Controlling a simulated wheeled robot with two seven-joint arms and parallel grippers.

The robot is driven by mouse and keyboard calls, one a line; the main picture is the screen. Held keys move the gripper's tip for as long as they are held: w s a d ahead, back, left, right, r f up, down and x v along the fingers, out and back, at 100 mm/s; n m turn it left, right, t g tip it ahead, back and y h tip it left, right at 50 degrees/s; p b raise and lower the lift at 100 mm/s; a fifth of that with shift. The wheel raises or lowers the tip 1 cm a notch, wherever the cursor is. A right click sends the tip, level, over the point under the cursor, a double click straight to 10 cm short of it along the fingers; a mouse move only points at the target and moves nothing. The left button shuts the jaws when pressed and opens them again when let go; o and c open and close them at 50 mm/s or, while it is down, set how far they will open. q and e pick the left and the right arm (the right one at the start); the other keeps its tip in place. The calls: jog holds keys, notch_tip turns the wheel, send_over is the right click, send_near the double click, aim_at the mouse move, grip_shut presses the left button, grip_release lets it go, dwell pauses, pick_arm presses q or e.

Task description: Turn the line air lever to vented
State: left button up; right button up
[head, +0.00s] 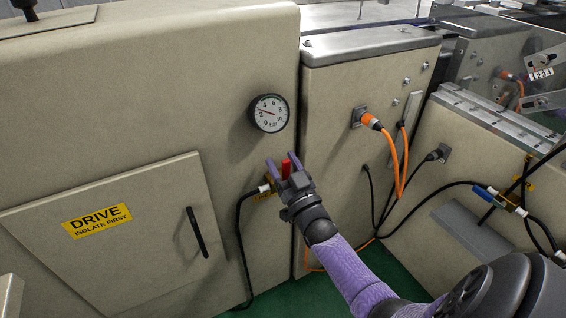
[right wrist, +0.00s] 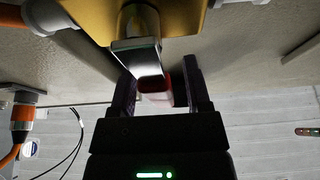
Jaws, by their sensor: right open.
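The red line air lever (head: 286,169) is on the cream cabinet front, below the round pressure gauge (head: 269,113). My right gripper (head: 283,164) is open, with one purple finger on each side of the lever. In the right wrist view the red lever end (right wrist: 156,90) sits between the open fingers (right wrist: 161,80), with a gap to the finger on the right; contact on the left is unclear. A yellow part (right wrist: 190,22) is above it. My left gripper is not in view.
A door labelled DRIVE (head: 115,235) with a black handle (head: 197,232) is at left. Orange cables (head: 398,165) and a black hose (head: 239,235) hang nearby. A blue-handled valve (head: 485,192) is at right.

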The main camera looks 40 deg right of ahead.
pick_arm(q)
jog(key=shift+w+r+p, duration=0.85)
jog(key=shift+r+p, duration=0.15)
jog(key=shift+p, duration=0.15)
pick_arm(e)
jog(key=v, duration=0.9)
jog(key=shift+s+f, duration=0.2)
jog(key=shift+s, duration=0.15)
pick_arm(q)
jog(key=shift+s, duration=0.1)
